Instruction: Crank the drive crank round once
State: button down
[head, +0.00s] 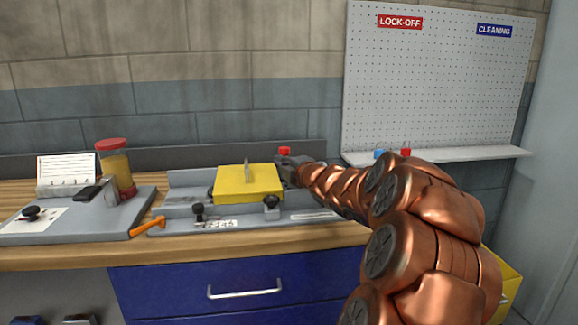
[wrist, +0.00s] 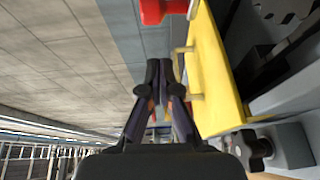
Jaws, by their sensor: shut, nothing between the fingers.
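No part is plainly marked as the drive crank. An orange crank-like handle (head: 150,226) sticks out at the front left of the grey fixture (head: 185,180) on the bench. The fixture carries a yellow cover (head: 248,190) with an upright handle (head: 247,171) on top; the cover also shows in the wrist view (wrist: 222,75). My gripper (head: 284,165) is at the cover's back right, well away from the orange handle. In the wrist view its fingers (wrist: 161,66) are shut and empty, close beside the cover's handle (wrist: 192,82). The orange handle is not visible there.
Black knobs (head: 199,210) (head: 271,203) stand along the fixture's front. A red piece (head: 285,151) is just behind my gripper. At left are a grey plate (head: 100,222), a red-lidded jar (head: 115,170) and a notepad (head: 66,172). A pegboard shelf (head: 470,155) is at right.

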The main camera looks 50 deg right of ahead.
jog(key=shift+w+d+p, duration=0.2)
jog(key=shift+w+d, duration=0.3)
jog(key=shift+d, duration=0.35)
jog(key=shift+w+d+p, duration=0.2)
jog(key=shift+w+d, duration=0.3)
jog(key=shift+d, duration=0.35)
jog(key=shift+d+f+b, duration=0.1)
jog(key=shift+f+b, duration=0.15)
jog(key=shift+b, duration=0.5)
